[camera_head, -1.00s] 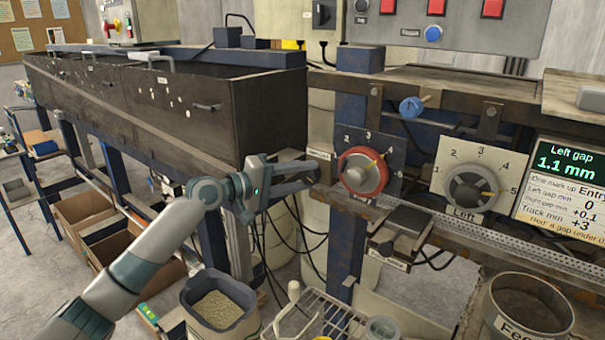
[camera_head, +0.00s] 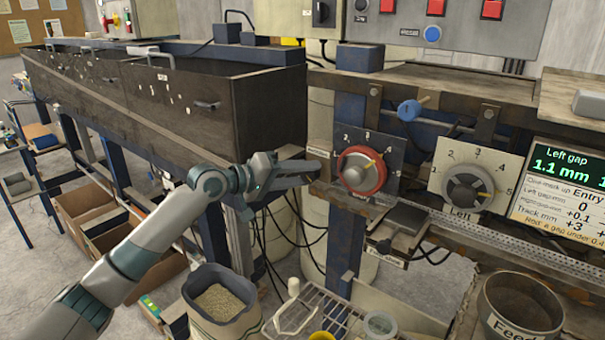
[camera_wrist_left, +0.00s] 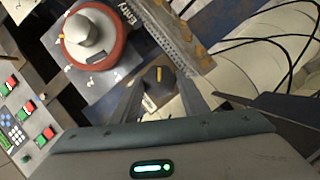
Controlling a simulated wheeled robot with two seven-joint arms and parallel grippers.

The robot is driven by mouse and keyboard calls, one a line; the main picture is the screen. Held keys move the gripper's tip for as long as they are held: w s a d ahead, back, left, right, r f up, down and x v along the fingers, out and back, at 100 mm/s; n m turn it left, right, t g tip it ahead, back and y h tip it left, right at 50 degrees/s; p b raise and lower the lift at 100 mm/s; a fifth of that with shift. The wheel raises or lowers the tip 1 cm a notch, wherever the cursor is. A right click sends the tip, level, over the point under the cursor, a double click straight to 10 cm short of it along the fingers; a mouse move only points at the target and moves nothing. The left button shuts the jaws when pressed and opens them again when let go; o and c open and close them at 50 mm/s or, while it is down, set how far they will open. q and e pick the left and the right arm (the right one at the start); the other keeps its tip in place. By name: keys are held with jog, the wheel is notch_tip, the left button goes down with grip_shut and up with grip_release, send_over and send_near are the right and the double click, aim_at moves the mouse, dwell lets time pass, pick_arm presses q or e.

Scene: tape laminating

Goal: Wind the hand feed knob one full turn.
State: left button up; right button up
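I cannot read a hand feed label on any knob. The red-rimmed grey knob (camera_head: 361,171) sits on a dark numbered plate. It also shows at the upper left of the left wrist view (camera_wrist_left: 90,38), beside the word Entry. A grey knob (camera_head: 466,189) sits on a pale plate marked Left. A blue knob (camera_head: 411,110) is on the rail above. A dark block with a yellow mark (camera_wrist_left: 163,78) shows between my finger lines in the wrist view. My left gripper (camera_head: 312,166) is open and empty, left of the red-rimmed knob and apart from it. My right gripper is out of view.
A screen (camera_head: 562,185) reads Left gap 1.1 mm. A long dark trough (camera_head: 190,110) stands left, above my left arm. A feed bucket (camera_head: 520,308), a wire rack (camera_head: 320,322) and a tub of grains (camera_head: 222,303) are below. Dark cables hang under the rail.

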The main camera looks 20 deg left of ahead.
pick_arm(q)
jog(key=shift+o, duration=1.4)
jog(key=b+v, duration=0.6)
jog(key=v, duration=1.1)
jog(key=shift+s, duration=0.2)
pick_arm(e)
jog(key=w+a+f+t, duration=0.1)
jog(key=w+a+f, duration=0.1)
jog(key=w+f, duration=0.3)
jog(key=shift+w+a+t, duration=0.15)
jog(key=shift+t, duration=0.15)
pick_arm(q)
jog(key=shift+a+f, duration=0.1)
